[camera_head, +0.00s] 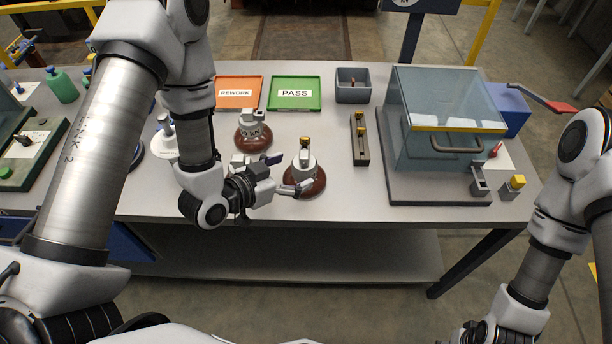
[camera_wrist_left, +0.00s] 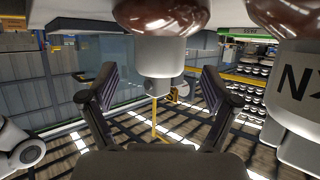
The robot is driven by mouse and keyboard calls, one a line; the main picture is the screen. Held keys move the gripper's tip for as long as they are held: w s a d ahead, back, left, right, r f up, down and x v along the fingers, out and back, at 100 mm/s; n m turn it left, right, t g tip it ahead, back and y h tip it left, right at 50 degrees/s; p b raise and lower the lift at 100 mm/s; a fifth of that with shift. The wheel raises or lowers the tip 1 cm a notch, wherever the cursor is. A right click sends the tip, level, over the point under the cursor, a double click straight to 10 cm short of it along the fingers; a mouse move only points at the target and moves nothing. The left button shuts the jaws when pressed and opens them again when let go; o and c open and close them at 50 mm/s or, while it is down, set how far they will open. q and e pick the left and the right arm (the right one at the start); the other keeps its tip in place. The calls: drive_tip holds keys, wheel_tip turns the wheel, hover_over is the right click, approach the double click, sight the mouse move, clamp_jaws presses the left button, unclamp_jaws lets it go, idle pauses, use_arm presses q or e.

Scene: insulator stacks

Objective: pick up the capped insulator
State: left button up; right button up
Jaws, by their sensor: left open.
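A brown insulator with a grey metal cap (camera_head: 305,175) stands upright near the front of the table, with a small gold piece on top. A second brown insulator with a grey, marked cap (camera_head: 254,135) stands behind it to the left. My left gripper (camera_head: 285,176) is open at the front insulator, one finger on either side of its cap. In the left wrist view, seen upside down, that cap (camera_wrist_left: 157,62) sits between the spread fingers with no visible grip. The marked insulator (camera_wrist_left: 292,85) is beside it at the right. My right gripper is out of frame.
An orange REWORK tray (camera_head: 238,106) and a green PASS tray (camera_head: 312,106) lie behind. A grey bin (camera_head: 352,97), a dark rack (camera_head: 360,155) and a clear-lidded tester (camera_head: 440,165) stand to the right. Table front between insulator and tester is clear.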

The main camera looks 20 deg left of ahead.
sight(296, 167)
use_arm(q)
drive_tip(key=shift+w+d+f+p, duration=0.1)
drive_tip(key=shift+w+d+p, duration=0.5)
drive_tip(key=shift+w, duration=0.3)
drive_tip(key=shift+x, duration=1.15)
drive_tip(key=shift+f, duration=0.25)
drive_tip(key=shift+s+a+r, duration=0.1)
drive_tip(key=shift+s, duration=0.05)
clamp_jaws()
drive_tip(key=shift+r, duration=0.15)
